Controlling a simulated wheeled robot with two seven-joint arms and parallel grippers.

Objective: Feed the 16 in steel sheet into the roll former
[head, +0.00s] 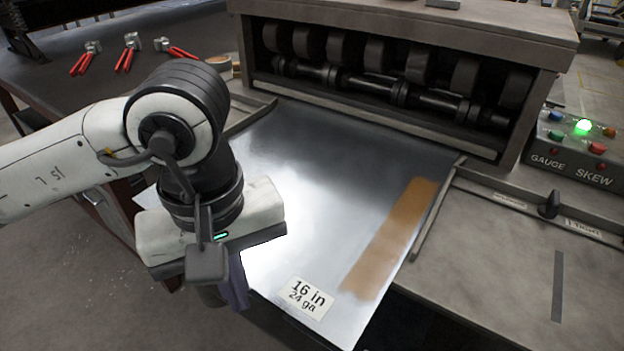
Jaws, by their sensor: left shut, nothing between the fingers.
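The steel sheet (300,200) lies flat and shiny before the roll former (390,75), with a label (309,297) reading 16 in, 24 ga at its near edge. A brown patch (392,235) runs along its right side. Its far edge meets the front of the machine below the rollers; I cannot tell whether it is under them. My left gripper (234,288) is shut and empty at the sheet's near left, covering part of it. Whether it touches the sheet is unclear. My right gripper is out of view.
A guide rail (436,212) borders the sheet on the right; another (255,117) is at upper left. A control box (578,148) marked GAUGE and SKEW has a lit green light (583,126). Several red-handled tools (127,52) lie on the dark bench at back left.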

